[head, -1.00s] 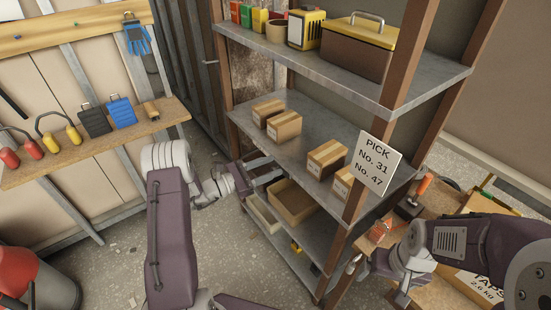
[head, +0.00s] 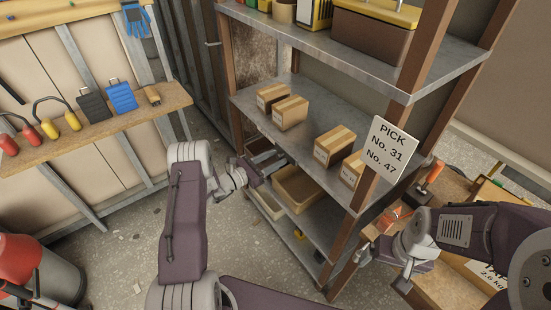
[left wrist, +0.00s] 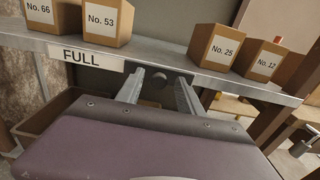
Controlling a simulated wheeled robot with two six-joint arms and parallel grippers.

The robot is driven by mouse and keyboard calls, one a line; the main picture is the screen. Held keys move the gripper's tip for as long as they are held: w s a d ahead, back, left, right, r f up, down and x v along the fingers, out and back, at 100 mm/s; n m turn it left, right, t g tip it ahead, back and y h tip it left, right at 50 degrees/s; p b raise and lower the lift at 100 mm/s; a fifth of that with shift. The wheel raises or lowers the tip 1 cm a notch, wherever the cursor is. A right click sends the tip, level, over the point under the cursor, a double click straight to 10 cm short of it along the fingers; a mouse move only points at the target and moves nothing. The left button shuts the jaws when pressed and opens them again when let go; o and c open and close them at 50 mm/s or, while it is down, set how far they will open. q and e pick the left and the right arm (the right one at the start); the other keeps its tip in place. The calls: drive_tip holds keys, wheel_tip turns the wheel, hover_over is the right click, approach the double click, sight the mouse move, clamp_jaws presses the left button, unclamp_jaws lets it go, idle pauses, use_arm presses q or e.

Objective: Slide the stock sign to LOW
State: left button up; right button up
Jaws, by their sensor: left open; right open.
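In the left wrist view, a white sign plate reading FULL (left wrist: 92,54) sits on the front edge of a grey shelf. My left gripper (left wrist: 160,86) is open and empty at the shelf edge. In the head view it is at the shelf unit's middle level (head: 264,160), and the sign cannot be read there. My right gripper (head: 383,268) is open and empty, low at the right near the shelf post.
Several cardboard boxes (head: 290,112) stand on the shelf (head: 318,117) above my left gripper. Open bins (head: 298,187) are on the level below. A PICK card (head: 387,148) hangs on the post. A wall ledge (head: 95,128) with padlocks is at the left.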

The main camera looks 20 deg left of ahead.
use_arm(q)
drive_tip(key=shift+w+d, duration=0.1)
drive_tip(key=shift+w, duration=0.2)
clamp_jaws()
drive_tip(key=shift+f, duration=0.1)
idle(1.2)
